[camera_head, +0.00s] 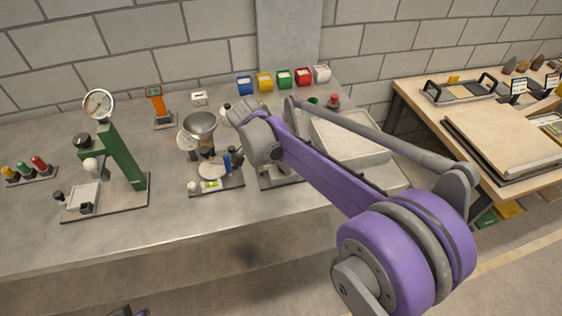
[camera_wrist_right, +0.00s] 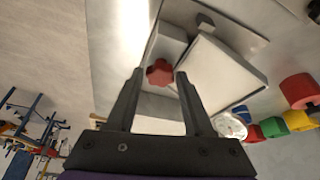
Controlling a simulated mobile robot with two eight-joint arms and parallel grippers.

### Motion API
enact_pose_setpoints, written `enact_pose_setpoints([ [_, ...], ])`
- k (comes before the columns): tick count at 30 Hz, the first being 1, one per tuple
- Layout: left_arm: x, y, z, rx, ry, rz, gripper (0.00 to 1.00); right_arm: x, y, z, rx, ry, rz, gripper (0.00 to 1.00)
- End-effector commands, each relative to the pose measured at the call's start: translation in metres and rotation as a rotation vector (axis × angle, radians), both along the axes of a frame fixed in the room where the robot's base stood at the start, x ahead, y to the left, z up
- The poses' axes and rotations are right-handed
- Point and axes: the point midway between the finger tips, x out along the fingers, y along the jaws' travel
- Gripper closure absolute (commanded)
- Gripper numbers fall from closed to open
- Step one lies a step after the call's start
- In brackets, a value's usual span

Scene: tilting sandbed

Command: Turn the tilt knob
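The tilt knob is a red lobed knob (camera_wrist_right: 159,72) in the right wrist view, on a grey-white block beside a pale tray (camera_wrist_right: 222,72). My right gripper (camera_wrist_right: 160,78) is open. Its two dark fingers reach toward the knob, which shows between their tips; I cannot tell whether they touch it. In the head view the shallow pale sandbed tray (camera_head: 345,140) stands on the grey bench, partly covered by my purple right arm. The right gripper's fingers and the knob cannot be made out there. My left gripper is not clearly visible.
A steel bowl (camera_head: 200,124) stands on a base left of my right arm. A green press with a dial (camera_head: 122,155) stands farther left. Several coloured bins (camera_head: 264,82) line the wall. A wooden table (camera_head: 500,135) is at the right. The bench's front left is clear.

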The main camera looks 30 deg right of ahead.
Motion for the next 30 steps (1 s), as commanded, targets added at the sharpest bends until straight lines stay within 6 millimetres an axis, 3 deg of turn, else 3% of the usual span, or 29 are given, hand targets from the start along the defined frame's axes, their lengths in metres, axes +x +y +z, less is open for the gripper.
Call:
enact_pose_setpoints([
  [1,0.0,0.0,0.0,0.0,0.0,0.0,1.0,0.0,0.0,0.0,0.0,0.0,0.001,0.37],
  [3,0.0,0.0,0.0,0.0,0.0,0.0,1.0,0.0,0.0,0.0,-0.001,0.0,0.001,0.25],
  [14,0.0,0.0,0.0,0.0,0.0,0.0,1.0,0.0,0.001,0.004,-0.002,-0.001,0.001,0.24],
  [30,0.003,0.0,0.008,0.0,-0.006,0.0,1.0,-0.001,0.036,0.089,-0.002,-0.001,0.001,0.24],
])
